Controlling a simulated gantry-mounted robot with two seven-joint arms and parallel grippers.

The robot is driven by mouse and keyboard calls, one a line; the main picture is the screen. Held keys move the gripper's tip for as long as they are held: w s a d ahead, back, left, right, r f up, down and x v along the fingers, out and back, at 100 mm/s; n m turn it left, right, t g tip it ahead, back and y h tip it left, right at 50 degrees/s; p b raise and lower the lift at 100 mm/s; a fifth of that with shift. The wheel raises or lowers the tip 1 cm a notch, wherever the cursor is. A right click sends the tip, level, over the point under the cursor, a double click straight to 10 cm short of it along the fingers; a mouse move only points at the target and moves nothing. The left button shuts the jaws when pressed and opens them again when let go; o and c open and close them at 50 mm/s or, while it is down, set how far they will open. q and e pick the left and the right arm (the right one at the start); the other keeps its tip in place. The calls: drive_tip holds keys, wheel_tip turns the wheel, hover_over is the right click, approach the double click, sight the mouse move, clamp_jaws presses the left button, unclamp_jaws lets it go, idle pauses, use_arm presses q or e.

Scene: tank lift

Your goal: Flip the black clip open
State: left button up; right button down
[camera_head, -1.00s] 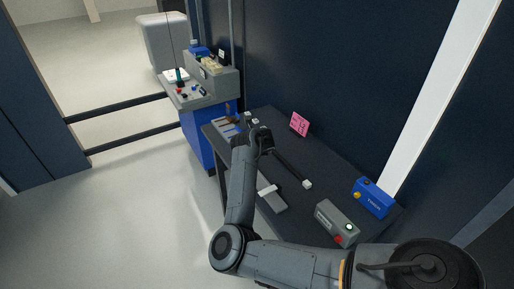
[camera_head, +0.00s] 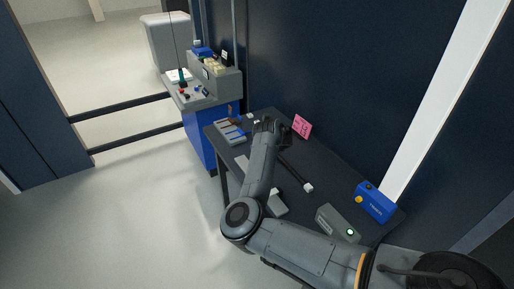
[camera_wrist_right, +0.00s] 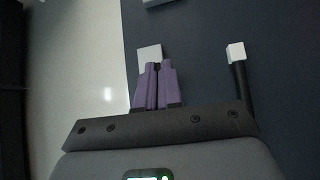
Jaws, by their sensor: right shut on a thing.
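My right gripper (camera_head: 266,126) reaches over the far part of the dark table. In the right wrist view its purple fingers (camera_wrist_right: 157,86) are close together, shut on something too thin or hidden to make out. A white block (camera_wrist_right: 149,56) shows just beyond the fingertips. A black bar with a white end (camera_head: 308,187) lies on the table to the near right of the gripper. A similar black bar with a white end (camera_wrist_right: 237,52) shows right of the fingers in the wrist view. I cannot clearly pick out the black clip. My left gripper is not in view.
A compartment tray (camera_head: 231,133) lies left of the gripper, and a pink card (camera_head: 302,126) stands to its right. A grey box with a green light (camera_head: 337,224) and a blue box (camera_head: 375,203) are nearer. A dark wall runs behind the table.

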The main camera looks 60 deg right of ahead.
drive_tip(key=c, duration=1.6)
unclamp_jaws()
drive_tip(key=shift+o, duration=0.2)
drive_tip(key=p+v, duration=0.5)
drive_tip(key=v, duration=0.5)
drive_tip(key=shift+s+r, duration=0.2)
drive_tip(key=shift+r, duration=0.1)
drive_tip(key=shift+a, duration=0.1)
